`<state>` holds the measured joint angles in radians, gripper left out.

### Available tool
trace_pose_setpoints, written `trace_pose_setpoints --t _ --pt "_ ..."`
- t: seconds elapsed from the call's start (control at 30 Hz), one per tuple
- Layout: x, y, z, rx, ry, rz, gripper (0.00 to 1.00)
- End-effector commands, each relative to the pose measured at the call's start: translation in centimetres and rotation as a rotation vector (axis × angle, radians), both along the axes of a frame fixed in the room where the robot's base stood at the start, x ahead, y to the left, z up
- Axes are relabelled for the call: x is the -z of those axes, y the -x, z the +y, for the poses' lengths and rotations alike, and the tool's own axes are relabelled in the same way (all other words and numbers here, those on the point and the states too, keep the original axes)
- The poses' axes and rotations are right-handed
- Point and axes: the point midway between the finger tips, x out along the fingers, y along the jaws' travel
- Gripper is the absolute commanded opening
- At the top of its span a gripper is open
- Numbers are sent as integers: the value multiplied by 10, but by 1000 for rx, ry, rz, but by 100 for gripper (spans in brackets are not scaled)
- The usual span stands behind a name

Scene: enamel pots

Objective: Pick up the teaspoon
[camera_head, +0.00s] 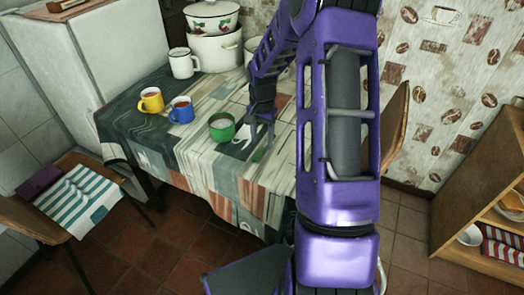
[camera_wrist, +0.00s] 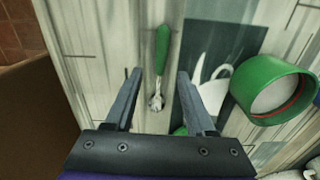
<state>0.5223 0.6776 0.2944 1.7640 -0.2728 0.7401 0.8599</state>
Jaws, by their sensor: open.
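The teaspoon (camera_wrist: 162,48) lies on the patterned tablecloth in the wrist view. It has a green handle at the far end and a shiny metal bowl at the near end. My gripper (camera_wrist: 160,74) is open, with one finger on each side of the spoon in this view. The fingers appear above the cloth and apart from the spoon; the exact height is hard to tell.
A green mug (camera_wrist: 275,88) stands close to the right of my gripper in the wrist view; it also shows in the head view (camera_head: 222,129). Blue (camera_head: 181,111) and yellow (camera_head: 151,101) mugs, a white mug (camera_head: 184,66) and white pots (camera_head: 214,50) stand farther left and back.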

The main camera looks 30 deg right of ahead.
Motion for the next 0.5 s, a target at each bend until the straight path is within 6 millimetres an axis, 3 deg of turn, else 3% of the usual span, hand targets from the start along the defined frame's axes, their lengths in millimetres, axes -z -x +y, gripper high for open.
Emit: trace_pose_setpoints --t 0.13,0.37,0.5 --pt "22 0 0 0 -1 0 55" --pt "23 0 0 0 -1 -1 55" --pt "23 0 0 0 -1 -1 32"
